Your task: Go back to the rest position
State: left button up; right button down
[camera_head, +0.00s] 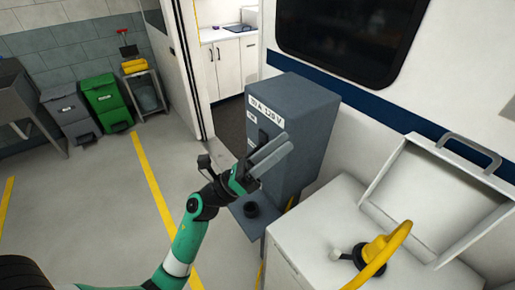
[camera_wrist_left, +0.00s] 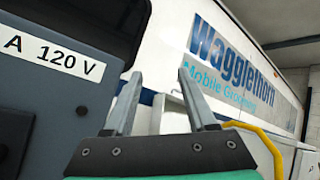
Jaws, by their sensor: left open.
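My left gripper (camera_head: 284,144) is at the end of the green arm that comes up from the bottom of the head view. It is open and holds nothing. Its two grey fingers overlap the front of the grey power cabinet (camera_head: 305,115) in that view; I cannot tell the exact gap. In the left wrist view, the fingers of the left gripper (camera_wrist_left: 162,76) stand apart with empty space between them. The cabinet (camera_wrist_left: 70,85), with its "A 120 V" label, is on the left there. My right gripper is not in view.
A grey shelf (camera_head: 259,216) with a dark round socket juts out below the cabinet. A white unit (camera_head: 325,225) with a raised lid (camera_head: 435,185) and a yellow handle (camera_head: 388,250) stands at right. Green bin (camera_head: 105,100) is far left. Floor (camera_head: 100,200) at left is clear.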

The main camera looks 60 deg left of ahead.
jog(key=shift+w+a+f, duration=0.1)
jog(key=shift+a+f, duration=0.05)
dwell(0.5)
